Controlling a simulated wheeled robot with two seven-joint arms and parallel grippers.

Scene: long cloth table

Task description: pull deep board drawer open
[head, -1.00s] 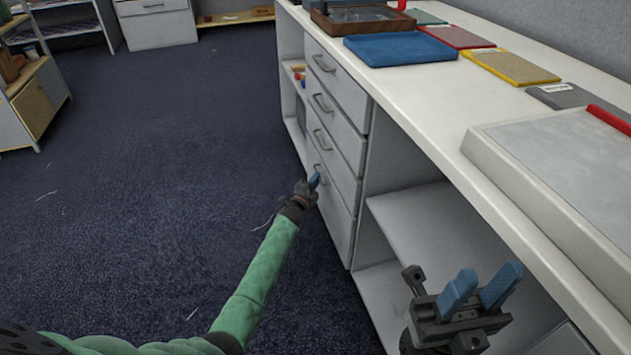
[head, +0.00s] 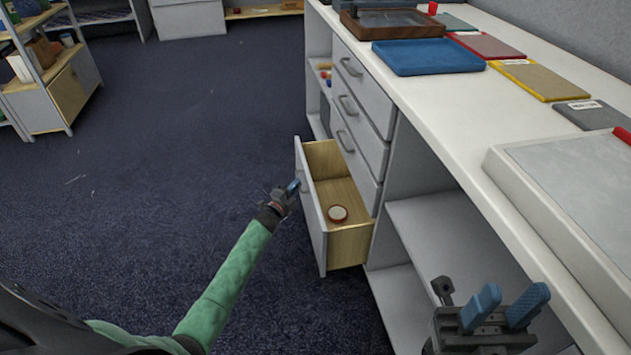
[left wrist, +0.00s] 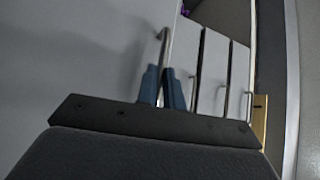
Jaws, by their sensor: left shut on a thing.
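The deep bottom drawer (head: 310,215) of the white cabinet stands pulled well out, with its wooden inside showing. The fingers hide part of the handle. My right gripper (head: 505,306) is open and empty in front of the open shelves, below the table edge.
Several shut drawers (head: 360,108) are above the open one. The long white top (head: 450,120) carries a blue tray (head: 427,57), coloured boards and a large pale board (head: 570,185). Open shelves (head: 430,225) are at right. Dark carpet (head: 170,150) to the left is clear.

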